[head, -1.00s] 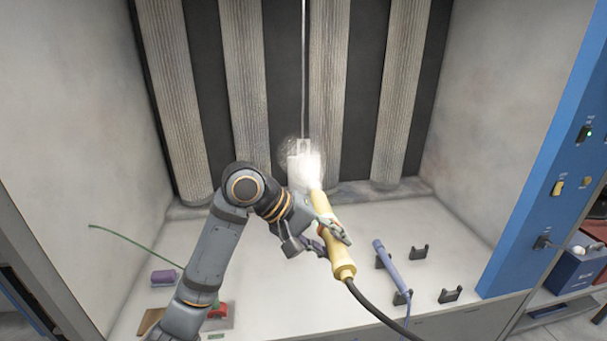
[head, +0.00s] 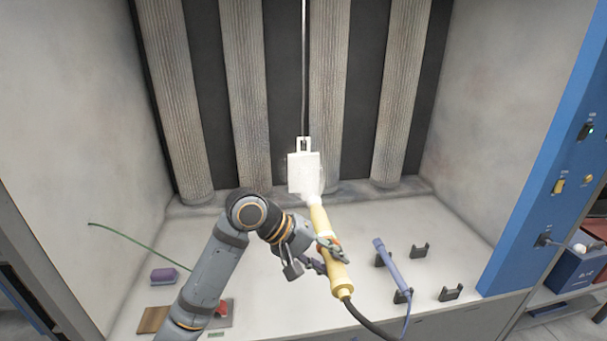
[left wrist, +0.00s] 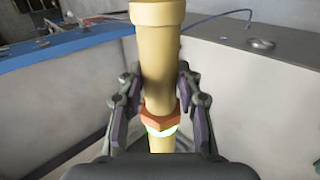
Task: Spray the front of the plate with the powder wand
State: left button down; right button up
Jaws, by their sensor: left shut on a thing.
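The white plate (head: 303,173) hangs from a thin rod in front of the ribbed filter columns, near the middle of the head view. My left gripper (head: 331,249) is shut on the yellow powder wand (head: 322,222), which also fills the middle of the left wrist view (left wrist: 155,70). The wand's tip points up toward the plate's lower edge, and a small white powder cloud (head: 312,183) shows there. A dark cable runs from the wand's lower end. My right gripper is not in view.
A blue-violet wand (head: 390,264) rests on dark holders at right, with an empty holder (head: 450,294) beside it. A purple sponge (head: 164,275) and a green rod (head: 132,239) are at left. Grey booth walls close both sides. A blue switch panel (head: 540,185) stands right.

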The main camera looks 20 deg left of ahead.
aim_at(335, 274)
pick_arm(q)
jog(key=s, duration=0.1)
jog(key=s+d+p, duration=0.1)
jog(key=s+d, duration=0.1)
jog(key=shift+s+d+r+p, duration=0.1)
jog(key=shift+d+r+p, duration=0.15)
jog(key=shift+p, duration=0.15)
jog(key=s+d, duration=0.2)
jog(key=s, duration=0.1)
jog(key=s+d, duration=0.1)
jog(key=s, duration=0.1)
jog(key=shift+f, duration=0.2)
